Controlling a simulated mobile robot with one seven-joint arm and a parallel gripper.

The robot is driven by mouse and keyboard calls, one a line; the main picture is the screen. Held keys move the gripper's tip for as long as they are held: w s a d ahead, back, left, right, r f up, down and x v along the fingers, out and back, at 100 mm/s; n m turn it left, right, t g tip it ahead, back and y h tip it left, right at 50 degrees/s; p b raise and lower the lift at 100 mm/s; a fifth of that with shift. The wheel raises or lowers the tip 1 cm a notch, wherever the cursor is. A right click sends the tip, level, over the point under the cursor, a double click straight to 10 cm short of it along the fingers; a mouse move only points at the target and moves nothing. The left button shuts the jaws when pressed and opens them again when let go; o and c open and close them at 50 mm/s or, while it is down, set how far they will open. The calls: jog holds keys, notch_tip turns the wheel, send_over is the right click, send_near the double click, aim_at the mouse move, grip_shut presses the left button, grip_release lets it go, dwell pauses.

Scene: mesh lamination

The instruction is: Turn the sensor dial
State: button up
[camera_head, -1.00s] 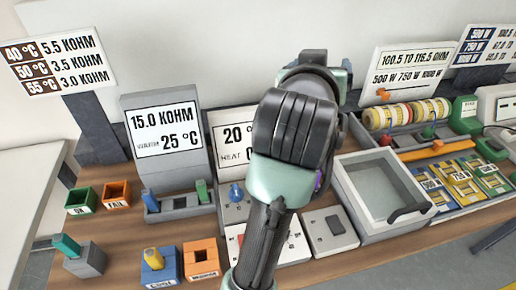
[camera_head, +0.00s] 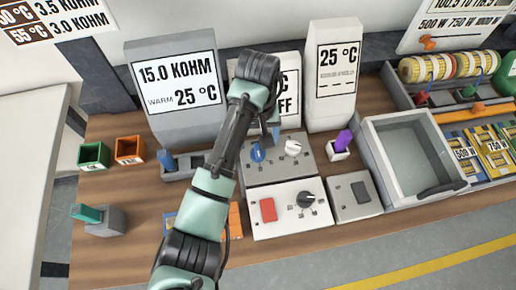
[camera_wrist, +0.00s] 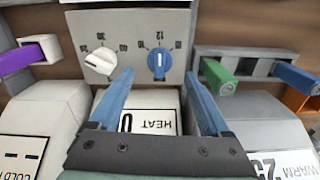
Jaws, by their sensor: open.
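A grey panel (camera_head: 282,172) carries a blue dial (camera_head: 258,152) and a white dial (camera_head: 293,147). In the wrist view, the blue dial (camera_wrist: 158,64) and white dial (camera_wrist: 100,61) have printed numbers around them; I cannot tell which is the sensor dial. A black dial (camera_head: 306,199) sits on the white box in front. My gripper (camera_wrist: 160,80) is open and empty, its blue fingers apart. In that view they lie over the heat display, with the blue dial beyond the gap between their tips. In the head view my arm hides most of the gripper.
A heat display (camera_head: 289,90), partly hidden, stands behind the panel between a 15.0 KOHM display (camera_head: 175,85) and a 25 °C display (camera_head: 333,75). A purple-handled probe (camera_head: 342,142) stands right of the panel. A grey tray (camera_head: 372,150) is farther right. Small bins (camera_head: 94,155) stand left.

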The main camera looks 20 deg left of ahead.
aim_at(258, 150)
notch_tip(258, 150, down, 6)
jog(key=shift+r, duration=0.1)
grip_shut()
dwell(0.5)
jog(key=shift+r, duration=0.1)
jog(key=m+p, duration=0.2)
jog(key=m, duration=0.2)
jog(key=shift+w+r+m+p, duration=0.1)
jog(key=shift+m+p, duration=0.2)
jog(key=shift+p, duration=0.1)
jog(key=m+p, duration=0.1)
jog(key=m, duration=0.4)
jog(key=shift+p, duration=0.3)
jog(key=shift+m, duration=0.3)
